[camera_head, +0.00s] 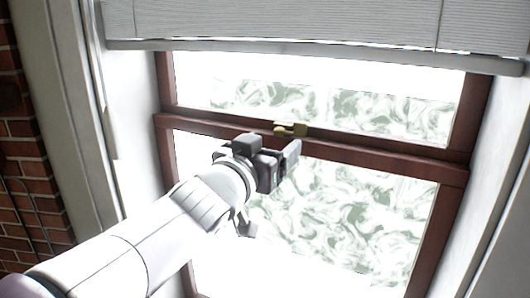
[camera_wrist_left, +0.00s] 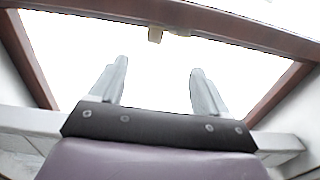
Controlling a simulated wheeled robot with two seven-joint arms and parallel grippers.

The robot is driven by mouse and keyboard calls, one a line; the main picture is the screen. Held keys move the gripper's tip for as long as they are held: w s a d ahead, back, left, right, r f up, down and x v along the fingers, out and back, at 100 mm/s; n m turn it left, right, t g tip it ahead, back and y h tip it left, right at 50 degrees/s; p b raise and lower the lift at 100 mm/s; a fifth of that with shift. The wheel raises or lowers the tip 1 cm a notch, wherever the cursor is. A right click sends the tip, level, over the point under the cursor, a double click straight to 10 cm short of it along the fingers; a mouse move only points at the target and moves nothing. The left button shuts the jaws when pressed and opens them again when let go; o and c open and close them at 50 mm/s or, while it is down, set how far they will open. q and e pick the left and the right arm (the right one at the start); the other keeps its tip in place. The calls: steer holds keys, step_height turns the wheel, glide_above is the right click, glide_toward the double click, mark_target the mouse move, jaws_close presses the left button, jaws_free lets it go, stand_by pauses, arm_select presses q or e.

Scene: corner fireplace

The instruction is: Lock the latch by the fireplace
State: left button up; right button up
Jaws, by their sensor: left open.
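The latch (camera_head: 291,130) is a small brass-coloured piece on the dark red-brown middle rail of the window. In the left wrist view the latch (camera_wrist_left: 156,34) shows at the top, on the rail beyond my fingers. My left gripper (camera_head: 284,160) is in front of the window, just below the latch in the head view and apart from it in the wrist view. In the left wrist view the two fingers of my left gripper (camera_wrist_left: 157,85) stand wide apart with nothing between them. My right gripper is not in view.
The window frame (camera_head: 440,170) is red-brown wood around bright panes. A grey blind (camera_head: 300,25) hangs across the top, its bottom bar above the rail. A brick wall (camera_head: 25,165) is at the left. White reveals (camera_head: 495,120) flank the window.

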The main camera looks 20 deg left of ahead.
arm_select(q)
steer(key=shift+s+a, duration=0.15)
steer(key=shift+s, duration=1)
steer(key=shift+s, duration=0.1)
steer(key=s+a+f+g+y, duration=0.15)
steer(key=f+g, duration=0.25)
steer(key=f, duration=0.7)
steer(key=s+a+f+g+y, duration=0.15)
steer(key=f+g, duration=0.35)
steer(key=f, duration=0.7)
steer(key=s+d+f+g, duration=0.1)
steer(key=s+f+g, duration=0.3)
steer(key=f, duration=0.4)
steer(key=s+d+f+n+g+h, duration=0.1)
steer(key=s+f+g, duration=0.2)
steer(key=s+f, duration=0.3)
step_height(320, 180, down, 2)
steer(key=shift+s+d+f+g, duration=0.1)
steer(key=shift+s+d+g, duration=0.2)
steer(key=shift+g, duration=0.1)
